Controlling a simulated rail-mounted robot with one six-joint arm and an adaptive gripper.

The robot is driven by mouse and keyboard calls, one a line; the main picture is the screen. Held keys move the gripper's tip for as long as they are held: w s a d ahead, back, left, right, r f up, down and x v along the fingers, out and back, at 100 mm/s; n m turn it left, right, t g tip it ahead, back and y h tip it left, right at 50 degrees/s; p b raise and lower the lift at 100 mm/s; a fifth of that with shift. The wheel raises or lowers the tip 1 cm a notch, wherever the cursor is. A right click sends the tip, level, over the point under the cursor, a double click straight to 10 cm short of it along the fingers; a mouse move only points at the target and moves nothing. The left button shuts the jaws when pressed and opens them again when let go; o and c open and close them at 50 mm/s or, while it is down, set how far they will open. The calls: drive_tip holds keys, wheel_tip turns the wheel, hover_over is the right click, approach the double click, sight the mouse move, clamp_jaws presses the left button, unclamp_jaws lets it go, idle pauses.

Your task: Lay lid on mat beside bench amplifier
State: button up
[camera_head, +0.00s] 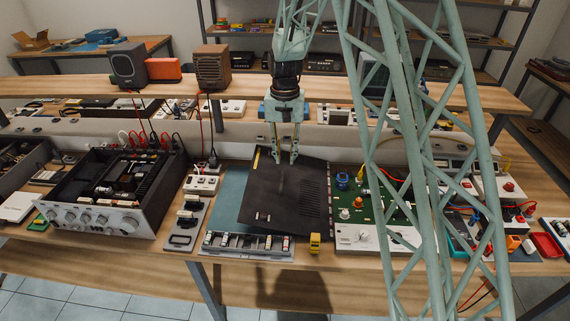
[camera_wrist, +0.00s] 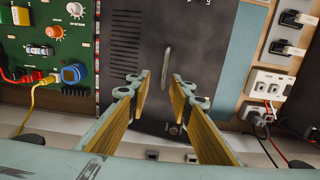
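The lid (camera_head: 300,207) is a dark flat panel with vent slots, lying slightly turned over the blue-grey mat (camera_head: 230,192). It covers much of the mat, whose left part shows bare. I cannot tell whether the lid rests fully flat. In the wrist view the lid (camera_wrist: 205,55) has a slim upright handle (camera_wrist: 167,62). My gripper (camera_head: 284,158) points down over the lid's far part. In the wrist view its fingers (camera_wrist: 158,82) are apart on either side of the handle, with gaps. The bench amplifier (camera_head: 108,190) stands open-topped at the left, its insides showing.
A green circuit board unit (camera_head: 372,205) adjoins the lid's right side. A parts tray (camera_head: 248,245) and a small yellow block (camera_head: 315,243) lie along the front. Switch boxes (camera_head: 202,184) stand between amplifier and mat. A raised shelf (camera_head: 235,88) runs behind.

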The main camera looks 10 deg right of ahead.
drive_tip(key=shift+r, duration=1.9)
drive_tip(key=shift+r, duration=0.1)
